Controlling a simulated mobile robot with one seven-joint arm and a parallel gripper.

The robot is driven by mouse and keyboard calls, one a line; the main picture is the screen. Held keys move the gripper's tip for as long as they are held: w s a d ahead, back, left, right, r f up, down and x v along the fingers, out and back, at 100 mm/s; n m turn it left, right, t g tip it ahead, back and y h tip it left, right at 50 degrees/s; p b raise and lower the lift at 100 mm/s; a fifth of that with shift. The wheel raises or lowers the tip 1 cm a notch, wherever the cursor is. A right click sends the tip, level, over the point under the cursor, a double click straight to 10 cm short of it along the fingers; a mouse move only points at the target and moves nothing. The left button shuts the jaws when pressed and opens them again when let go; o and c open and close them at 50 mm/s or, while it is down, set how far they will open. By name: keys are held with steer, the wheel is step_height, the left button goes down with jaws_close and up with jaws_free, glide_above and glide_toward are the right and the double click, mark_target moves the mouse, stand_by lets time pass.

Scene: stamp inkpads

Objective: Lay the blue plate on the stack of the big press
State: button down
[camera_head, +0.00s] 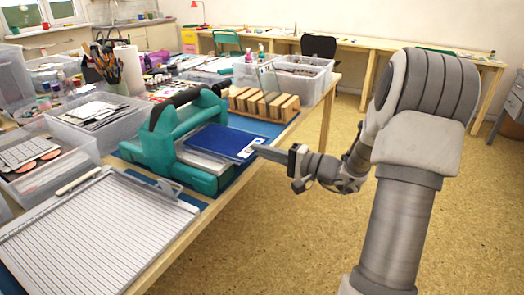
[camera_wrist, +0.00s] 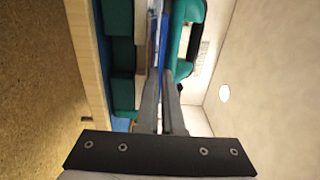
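The big press (camera_head: 170,140) is a teal machine with a black-gripped lever, standing near the table's front edge. The blue plate (camera_head: 215,139) is a thin flat sheet with a white patch near its right corner. It lies roughly level over the pale stack (camera_head: 203,162) on the press bed; I cannot tell whether it touches the stack. My gripper (camera_head: 262,150) reaches in from the right at the plate's near right corner. In the wrist view my gripper's fingers (camera_wrist: 163,80) are close together, with the plate's blue edge (camera_wrist: 163,42) between them.
A wooden block rack (camera_head: 263,103) stands behind the press. A ridged white board (camera_head: 95,235) lies in front of it to the left. Clear plastic bins (camera_head: 100,125) and a pen holder (camera_head: 118,78) crowd the left.

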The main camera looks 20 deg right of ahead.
steer(key=shift+f, duration=0.4)
stand_by(0.3)
steer(key=c, duration=1)
jaws_free()
steer(key=shift+v, duration=2.55)
